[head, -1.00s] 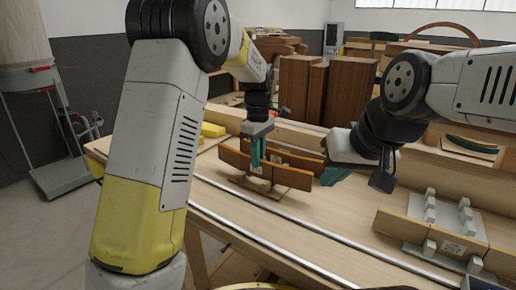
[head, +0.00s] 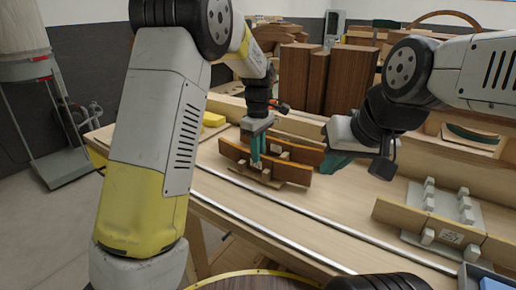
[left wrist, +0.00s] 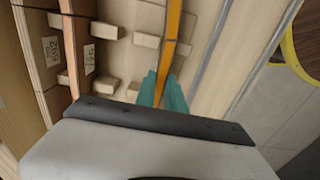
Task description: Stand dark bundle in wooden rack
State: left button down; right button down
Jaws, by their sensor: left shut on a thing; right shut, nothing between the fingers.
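My left gripper (head: 257,152) is shut on the dark bundle (head: 232,150), a long brown strip standing on edge at the wooden rack (head: 292,181). In the left wrist view the teal fingers (left wrist: 169,92) close on the orange-brown edge of the bundle (left wrist: 172,36). Pale rack blocks show on both sides of it. Whether the bundle rests on the rack base is hard to tell. Another brown strip (head: 305,154) stands behind it; in the left wrist view this strip (left wrist: 72,50) bears a label. My right gripper (head: 336,163) is shut and empty, right of the rack.
A grey rack (head: 470,216) with pegs stands at the right, a pale labelled strip (head: 400,216) at its front. Dark wood blocks (head: 335,82) stand behind. A metal rail (head: 300,231) runs along the front. A yellow block (head: 213,120) lies at the left.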

pick_arm(q)
jog(key=shift+f, duration=0.1)
jog(key=c, duration=1.3)
grip_release()
notch_tip(320, 180, up, 7)
jog(key=shift+r, duration=0.1)
jog(key=s+a+r+m+t+h, duration=0.2)
jog(key=s+a+r+m, duration=0.3)
jog(key=s+a+r, duration=0.45)
jog(key=s+a+f+m+t, duration=0.1)
jog(key=s+m, duration=0.1)
jog(key=s, duration=0.3)
jog(key=s+a+f+m+t, duration=0.1)
jog(key=s+a+m, duration=0.1)
jog(key=s, duration=0.4)
jog(key=s+a+f+m+t, duration=0.1)
jog(key=s+m+t, duration=0.1)
jog(key=s, duration=0.3)
jog(key=shift+s+a+f+m, duration=0.35)
jog(key=shift+m, duration=0.05)
